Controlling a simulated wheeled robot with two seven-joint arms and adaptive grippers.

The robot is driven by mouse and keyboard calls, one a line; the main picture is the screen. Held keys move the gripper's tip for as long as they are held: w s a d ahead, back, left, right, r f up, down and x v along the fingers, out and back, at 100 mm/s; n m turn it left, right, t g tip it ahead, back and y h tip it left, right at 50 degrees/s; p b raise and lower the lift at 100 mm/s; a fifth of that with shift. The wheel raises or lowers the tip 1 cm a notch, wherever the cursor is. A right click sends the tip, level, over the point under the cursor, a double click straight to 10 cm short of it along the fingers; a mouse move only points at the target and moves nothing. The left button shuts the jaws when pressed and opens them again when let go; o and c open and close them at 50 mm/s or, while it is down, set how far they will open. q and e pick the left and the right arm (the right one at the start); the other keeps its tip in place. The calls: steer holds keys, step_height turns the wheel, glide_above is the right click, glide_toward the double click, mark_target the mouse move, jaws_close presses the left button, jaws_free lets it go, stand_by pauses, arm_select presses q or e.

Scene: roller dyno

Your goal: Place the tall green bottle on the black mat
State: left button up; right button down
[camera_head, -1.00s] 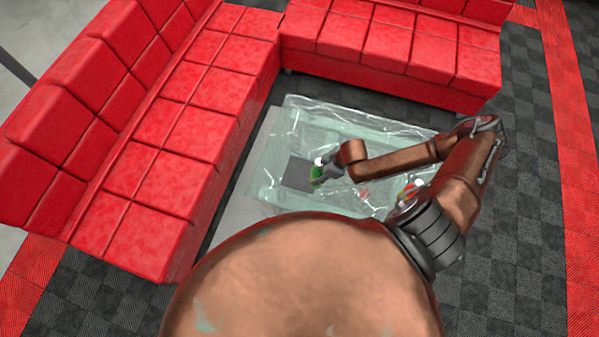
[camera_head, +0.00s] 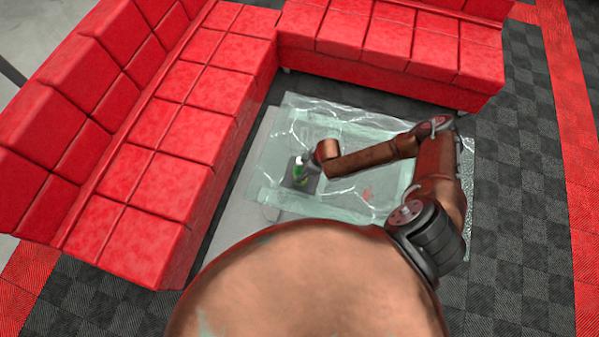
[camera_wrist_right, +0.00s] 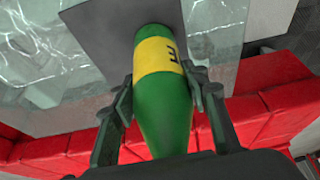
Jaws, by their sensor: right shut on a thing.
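The tall green bottle (camera_head: 300,174) with a yellow label is in my right gripper (camera_head: 305,162), over the black mat (camera_head: 312,186) on the glass table. In the right wrist view the two fingers of my right gripper (camera_wrist_right: 158,78) are shut on the bottle (camera_wrist_right: 165,105), one on each side. The bottle's far end overlaps the dark mat (camera_wrist_right: 95,25) there. I cannot tell whether the bottle touches the mat. My left gripper is not in view.
The glass table (camera_head: 285,205) has clear surface around the mat. A small red thing (camera_head: 368,192) shows on it, too small to identify. A red sofa (camera_head: 170,125) runs along the left and back of the table.

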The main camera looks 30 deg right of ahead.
steer(key=shift+w, duration=0.15)
steer(key=c, duration=1.1)
jaws_free()
steer(key=shift+f, duration=0.15)
steer(key=shift+c, duration=0.2)
arm_select(q)
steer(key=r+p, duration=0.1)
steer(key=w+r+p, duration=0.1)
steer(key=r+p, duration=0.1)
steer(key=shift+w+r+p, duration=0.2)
steer(key=shift+p, duration=0.1)
arm_select(e)
steer(key=v, duration=1.2)
